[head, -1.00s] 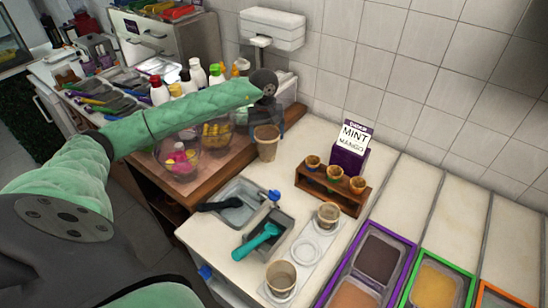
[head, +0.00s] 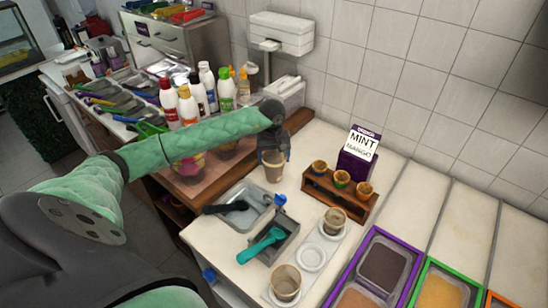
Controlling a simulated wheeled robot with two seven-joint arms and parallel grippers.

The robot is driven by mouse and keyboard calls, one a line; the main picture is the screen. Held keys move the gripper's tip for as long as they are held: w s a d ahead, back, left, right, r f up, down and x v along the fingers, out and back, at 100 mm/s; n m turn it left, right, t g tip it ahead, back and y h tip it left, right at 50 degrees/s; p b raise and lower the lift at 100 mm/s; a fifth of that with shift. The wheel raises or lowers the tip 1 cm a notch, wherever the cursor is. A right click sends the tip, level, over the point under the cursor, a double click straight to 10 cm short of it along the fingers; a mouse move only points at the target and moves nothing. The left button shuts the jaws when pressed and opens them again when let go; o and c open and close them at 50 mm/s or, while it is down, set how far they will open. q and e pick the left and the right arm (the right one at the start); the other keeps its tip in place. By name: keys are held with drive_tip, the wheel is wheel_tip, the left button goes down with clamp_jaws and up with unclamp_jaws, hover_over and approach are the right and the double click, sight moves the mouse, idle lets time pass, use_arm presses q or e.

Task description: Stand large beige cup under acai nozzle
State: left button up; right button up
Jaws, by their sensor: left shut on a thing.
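My left gripper (head: 272,152) is shut on a beige cup (head: 274,172), near the back of the white counter by the wall. The cup is upright; I cannot tell whether its base touches the counter. Two other beige cups stand in a white holder: one near the wooden rack (head: 334,221) and one at the front edge of the picture (head: 286,283). I cannot make out an acai nozzle in this view. My right gripper is not in view.
A wooden rack (head: 325,192) with small filled cones stands right of the held cup, before a MINT MANGO sign (head: 361,150). Grey trays with a black tool (head: 226,208) and a teal scoop (head: 262,244) lie in front. Bottles (head: 188,105) stand behind my arm.

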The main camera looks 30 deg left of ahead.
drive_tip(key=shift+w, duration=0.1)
use_arm(q)
drive_tip(key=shift+f, duration=0.1)
drive_tip(key=o, duration=0.9)
drive_tip(key=shift+c, duration=0.2)
drive_tip(key=o, duration=0.3)
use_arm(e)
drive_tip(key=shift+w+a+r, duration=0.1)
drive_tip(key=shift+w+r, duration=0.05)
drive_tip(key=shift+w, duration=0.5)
